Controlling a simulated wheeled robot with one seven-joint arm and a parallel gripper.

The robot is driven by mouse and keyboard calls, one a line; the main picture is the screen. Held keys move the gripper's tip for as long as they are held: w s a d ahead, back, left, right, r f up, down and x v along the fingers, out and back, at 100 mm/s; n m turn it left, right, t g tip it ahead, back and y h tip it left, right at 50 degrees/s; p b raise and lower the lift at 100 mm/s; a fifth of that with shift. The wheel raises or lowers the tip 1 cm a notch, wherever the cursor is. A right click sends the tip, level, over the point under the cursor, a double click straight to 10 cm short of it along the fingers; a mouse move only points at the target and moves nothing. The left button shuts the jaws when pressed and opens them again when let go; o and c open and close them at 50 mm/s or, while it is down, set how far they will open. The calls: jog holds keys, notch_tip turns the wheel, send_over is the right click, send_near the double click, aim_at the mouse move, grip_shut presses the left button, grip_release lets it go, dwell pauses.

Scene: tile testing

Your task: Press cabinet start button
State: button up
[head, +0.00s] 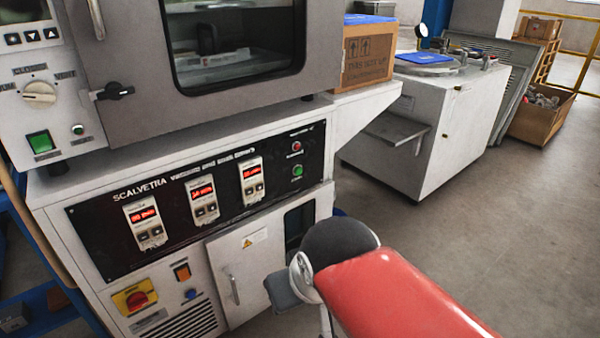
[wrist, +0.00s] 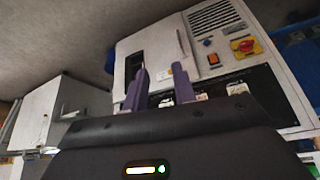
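The white cabinet (head: 110,185) carries a black control panel (head: 100,235) with several red displays. A small green button (head: 297,170) sits at the panel's right end, below a small red button (head: 296,147); its label is too small to read. In the wrist view the cabinet appears upside down, with the panel (wrist: 262,82) partly behind my gripper (wrist: 160,68). Its two purple fingers stand apart with nothing between them. They are in front of the cabinet, not visibly touching it. The green button cannot be made out there. In the head view my fingers are not clearly visible.
A grey oven (head: 130,65) with a window stands on the cabinet. The cabinet front has a red-yellow rotary switch (head: 134,298) and a door (head: 250,262). A cardboard box (head: 368,58) sits on the side shelf.

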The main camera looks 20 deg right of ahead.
grip_shut()
dwell(1.3)
